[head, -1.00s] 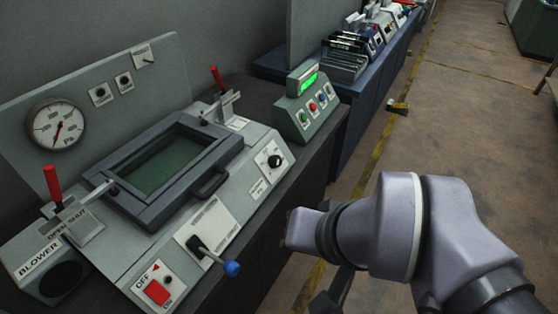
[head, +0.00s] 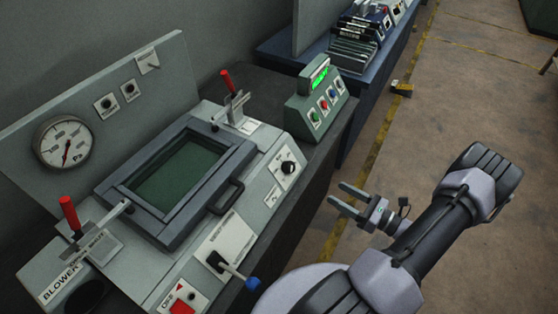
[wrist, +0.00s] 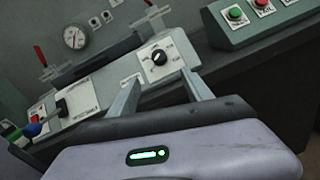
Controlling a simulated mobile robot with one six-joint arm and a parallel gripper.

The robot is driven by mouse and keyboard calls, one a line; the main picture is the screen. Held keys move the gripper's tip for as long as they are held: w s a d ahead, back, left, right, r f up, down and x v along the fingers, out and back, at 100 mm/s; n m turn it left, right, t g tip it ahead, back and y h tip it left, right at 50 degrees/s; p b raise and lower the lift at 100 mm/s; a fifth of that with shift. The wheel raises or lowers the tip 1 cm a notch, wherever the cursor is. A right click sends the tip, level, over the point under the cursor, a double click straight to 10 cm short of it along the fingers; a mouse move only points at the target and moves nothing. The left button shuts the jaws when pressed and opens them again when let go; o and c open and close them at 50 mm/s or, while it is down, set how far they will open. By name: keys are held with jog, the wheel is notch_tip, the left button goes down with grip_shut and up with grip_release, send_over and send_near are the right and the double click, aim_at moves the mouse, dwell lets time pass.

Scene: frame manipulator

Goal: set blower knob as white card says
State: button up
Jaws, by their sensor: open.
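The blower knob appears to be the black rotary knob (head: 287,167) on a white dial plate at the right of the machine's sloped front; in the wrist view the knob (wrist: 160,57) is ahead, just beyond the fingertips. Its pointer setting is too small to read surely. A large white card (head: 226,245) lies on the front panel, and a small white label (head: 274,196) sits below the knob; their text is not legible. My gripper (head: 338,196) is open and empty, right of the machine and apart from the knob. In the wrist view my gripper (wrist: 160,85) points toward the dial.
A framed lid with a handle (head: 226,197) and red-handled clamps (head: 226,80) stand behind. A green button box (head: 318,105) is right of the knob. Open floor lies right.

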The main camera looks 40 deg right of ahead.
aim_at(292, 168)
jog(key=b+x, duration=0.1)
jog(key=x, duration=1.5)
jog(key=shift+w+a+b, duration=0.2)
jog(key=shift+a+b, duration=0.05)
jog(key=shift+b, duration=0.05)
grip_shut()
